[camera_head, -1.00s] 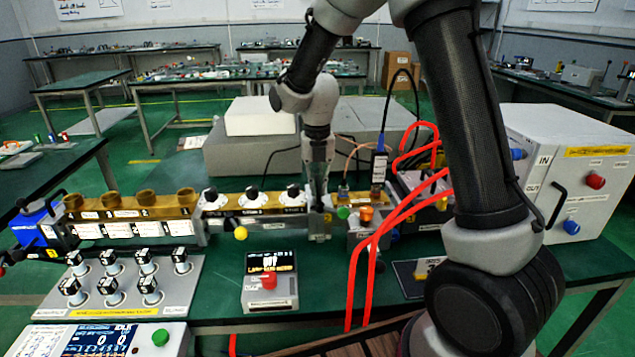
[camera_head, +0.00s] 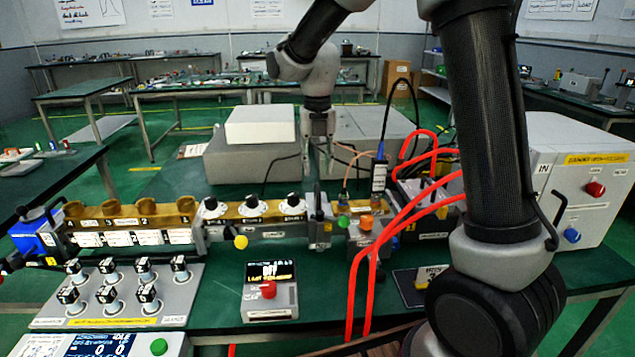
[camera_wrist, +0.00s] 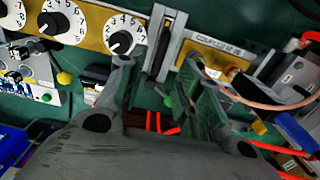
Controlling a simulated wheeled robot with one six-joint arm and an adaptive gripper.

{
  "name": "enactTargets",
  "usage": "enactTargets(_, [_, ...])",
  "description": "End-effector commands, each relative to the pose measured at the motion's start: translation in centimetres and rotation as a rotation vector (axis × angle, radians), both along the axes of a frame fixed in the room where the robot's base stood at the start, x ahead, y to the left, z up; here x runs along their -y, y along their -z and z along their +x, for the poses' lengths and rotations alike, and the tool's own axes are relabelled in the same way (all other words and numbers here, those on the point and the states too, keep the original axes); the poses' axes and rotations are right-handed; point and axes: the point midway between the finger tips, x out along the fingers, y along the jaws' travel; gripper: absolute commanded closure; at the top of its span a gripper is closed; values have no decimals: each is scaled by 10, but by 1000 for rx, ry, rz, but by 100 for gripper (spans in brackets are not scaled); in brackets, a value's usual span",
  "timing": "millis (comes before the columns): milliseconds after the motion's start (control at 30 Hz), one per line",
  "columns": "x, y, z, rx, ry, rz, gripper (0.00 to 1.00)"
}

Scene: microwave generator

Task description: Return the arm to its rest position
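My gripper (camera_head: 319,168) hangs pointing down from my arm, above and behind the grey slotted unit (camera_head: 320,232) in the waveguide line. In the wrist view, its two fingers (camera_wrist: 160,85) stand apart with nothing held between them. The grey slotted unit (camera_wrist: 168,40) shows just beyond the fingertips, with a gap to them that is hard to judge. My upper arm rises at the right of the head view and bends over the table.
A brass waveguide line (camera_head: 130,220) with dials crosses the green table. A small box (camera_head: 270,292) with a red button displays "OFF". Red hoses (camera_head: 385,240) loop right of my gripper, near a white cabinet (camera_head: 585,180). A panel of knobs (camera_head: 120,295) lies at left.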

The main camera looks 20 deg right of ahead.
Motion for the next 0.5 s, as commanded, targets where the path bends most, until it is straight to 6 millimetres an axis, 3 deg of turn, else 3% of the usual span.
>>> enactTargets(100, [0,-19,1,2,0,1,65])
enactTargets(267, [0,-31,0,0,32,0,65])
enactTargets(367, [0,-33,0,1,171,1,65])
enactTargets(500, [2,-25,-6,-10,572,-7,65])
